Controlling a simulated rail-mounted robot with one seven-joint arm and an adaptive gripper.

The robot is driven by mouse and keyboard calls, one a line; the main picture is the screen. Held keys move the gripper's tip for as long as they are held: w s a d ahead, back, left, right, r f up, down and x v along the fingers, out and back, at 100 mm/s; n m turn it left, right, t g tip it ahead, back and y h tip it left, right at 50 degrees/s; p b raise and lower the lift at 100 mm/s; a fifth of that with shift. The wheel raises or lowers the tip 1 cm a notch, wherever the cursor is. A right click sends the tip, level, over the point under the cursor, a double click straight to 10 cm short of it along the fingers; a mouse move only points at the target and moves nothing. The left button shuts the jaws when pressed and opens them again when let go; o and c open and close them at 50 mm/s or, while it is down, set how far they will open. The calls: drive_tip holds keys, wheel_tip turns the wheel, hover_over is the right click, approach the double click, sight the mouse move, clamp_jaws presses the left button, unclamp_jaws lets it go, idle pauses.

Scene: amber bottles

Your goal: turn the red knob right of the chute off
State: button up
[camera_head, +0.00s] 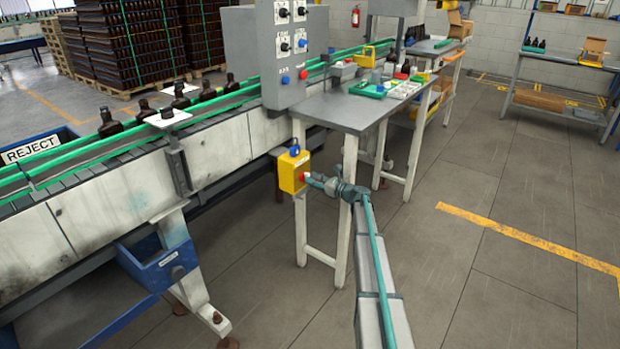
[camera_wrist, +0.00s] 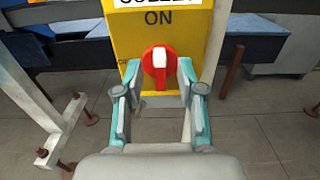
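The red knob (camera_wrist: 160,66) is on the front of a yellow box (camera_wrist: 125,40) below the word ON. It has a white stripe, which runs roughly up and down in the wrist view. In the head view the yellow box (camera_head: 288,180) is fixed at a leg of the grey table, and the knob is mostly hidden by my gripper (camera_head: 312,180). In the wrist view my gripper (camera_wrist: 160,88) is open, with one finger on each side of the knob. A gap shows between each finger and the knob; I cannot tell whether the fingertips reach its depth.
A grey control panel (camera_head: 275,60) with several knobs stands above the table (camera_head: 350,112). The conveyor (camera_head: 90,190) with amber bottles runs along the left, with a blue chute (camera_head: 160,268) below it. The floor to the right is clear.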

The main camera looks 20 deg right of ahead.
drive_tip(key=shift+x, duration=1.05)
clamp_jaws()
